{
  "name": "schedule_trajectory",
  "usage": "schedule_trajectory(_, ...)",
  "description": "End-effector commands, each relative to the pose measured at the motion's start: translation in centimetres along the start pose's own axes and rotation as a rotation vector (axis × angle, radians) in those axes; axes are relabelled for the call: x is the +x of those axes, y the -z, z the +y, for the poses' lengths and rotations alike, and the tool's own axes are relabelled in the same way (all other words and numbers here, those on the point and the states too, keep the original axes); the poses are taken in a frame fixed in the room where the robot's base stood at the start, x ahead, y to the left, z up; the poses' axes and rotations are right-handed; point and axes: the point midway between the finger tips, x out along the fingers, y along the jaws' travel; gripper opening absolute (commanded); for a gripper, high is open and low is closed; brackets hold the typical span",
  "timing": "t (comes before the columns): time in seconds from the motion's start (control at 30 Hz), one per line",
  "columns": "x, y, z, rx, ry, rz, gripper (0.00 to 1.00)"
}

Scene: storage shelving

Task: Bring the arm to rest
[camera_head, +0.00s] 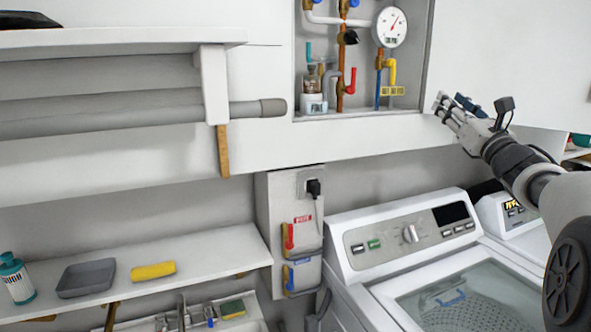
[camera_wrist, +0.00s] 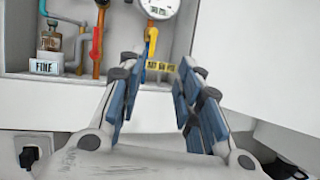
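My gripper (camera_head: 452,101) is at the right of the head view, raised above the washing machine and just right of the wall recess with pipes. In the wrist view my gripper (camera_wrist: 157,68) shows its blue-padded fingers apart, with nothing between them. The arm reaches in from the right edge of the head view. In the wrist view the fingers point toward the white wall and the recess; I cannot tell the exact distance.
The pipe recess (camera_head: 299,60) holds valves, a gauge (camera_head: 390,27) and a labelled bottle (camera_head: 313,96). A washing machine (camera_head: 345,252) stands below. A shelf (camera_head: 215,262) at left holds a teal-capped bottle (camera_head: 17,280), grey tray (camera_head: 62,292) and yellow roll (camera_head: 153,271).

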Motion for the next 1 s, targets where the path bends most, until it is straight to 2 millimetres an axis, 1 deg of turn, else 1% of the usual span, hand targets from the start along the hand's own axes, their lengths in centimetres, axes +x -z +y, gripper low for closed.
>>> schedule_trajectory(0.03,0.0,-0.8,0.9,0.068,0.027,0.005,0.32)
schedule_trajectory(0.17,-0.8,-1.0,1.6,0.275,0.129,0.038,0.32)
schedule_trajectory(0.27,-1.8,-0.9,2.4,0.452,0.218,0.058,0.32)
schedule_trajectory(0.37,-3.6,-0.4,3.5,0.658,0.324,0.075,0.32)
schedule_trajectory(0.47,-6.5,0.7,5.2,0.913,0.461,0.089,0.32)
schedule_trajectory(0.57,-11.5,2.9,7.8,1.237,0.656,0.093,0.32)
schedule_trajectory(0.6,-14.1,4.1,9.1,1.375,0.750,0.089,0.32)
schedule_trajectory(0.67,-17.9,6.0,11.0,1.558,0.889,0.077,0.32)
schedule_trajectory(0.7,-20.4,7.2,12.2,1.665,0.981,0.066,0.32)
schedule_trajectory(0.77,-24.2,9.0,14.2,1.807,1.117,0.044,0.32)
schedule_trajectory(0.8,-26.8,10.1,15.5,1.891,1.210,0.026,0.32)
schedule_trajectory(0.87,-30.7,11.8,17.5,2.003,1.353,-0.006,0.32)
schedule_trajectory(0.9,-33.3,12.8,18.8,2.065,1.450,-0.031,0.32)
schedule_trajectory(0.97,-37.1,14.2,20.7,2.143,1.595,-0.073,0.32)
schedule_trajectory(1.0,-39.4,15.0,21.9,2.182,1.688,-0.102,0.32)
